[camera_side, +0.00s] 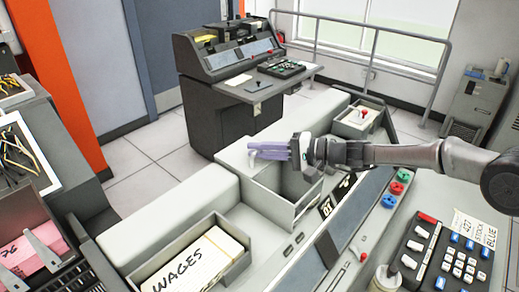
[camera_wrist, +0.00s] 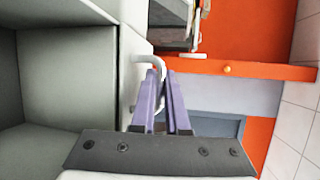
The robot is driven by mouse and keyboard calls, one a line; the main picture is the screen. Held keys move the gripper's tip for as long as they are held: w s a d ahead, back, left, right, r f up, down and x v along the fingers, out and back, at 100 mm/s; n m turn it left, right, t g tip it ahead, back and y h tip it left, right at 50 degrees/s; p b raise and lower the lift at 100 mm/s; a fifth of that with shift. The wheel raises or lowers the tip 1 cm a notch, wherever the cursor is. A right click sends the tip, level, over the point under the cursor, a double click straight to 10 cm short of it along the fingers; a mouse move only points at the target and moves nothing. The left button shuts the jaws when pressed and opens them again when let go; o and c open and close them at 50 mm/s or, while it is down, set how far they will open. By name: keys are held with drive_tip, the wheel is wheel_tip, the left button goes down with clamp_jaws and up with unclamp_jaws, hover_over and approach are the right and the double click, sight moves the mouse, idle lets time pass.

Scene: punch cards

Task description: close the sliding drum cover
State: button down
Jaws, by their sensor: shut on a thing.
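The drum cover (camera_wrist: 132,45) looks like the pale grey panel at the edge of an open, box-like bay in the wrist view. A white bent handle (camera_wrist: 151,61) stands out from it. My gripper (camera_wrist: 166,76) has its two purple fingers shut on this handle, though the exact contact is partly hidden by the fingers. In the side view my gripper (camera_side: 268,150) reaches in from the right, level, above the open bay (camera_side: 284,212) in the grey machine. Its fingers hide most of the handle and some of the cover there.
A tray of cards marked WAGES (camera_side: 195,264) sits front left of the bay. A small bin (camera_side: 358,120) stands behind my wrist. Knobs (camera_side: 396,187) and a keypad (camera_side: 450,255) lie below my arm. A dark console (camera_side: 230,75) stands at the back.

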drive_tip(key=s+d, duration=0.9)
drive_tip(key=shift+d, duration=0.1)
drive_tip(key=c, duration=1.2)
unclamp_jaws()
drive_tip(key=v, duration=1.3)
drive_tip(key=shift+d, duration=0.35)
drive_tip(key=shift+s, duration=0.1)
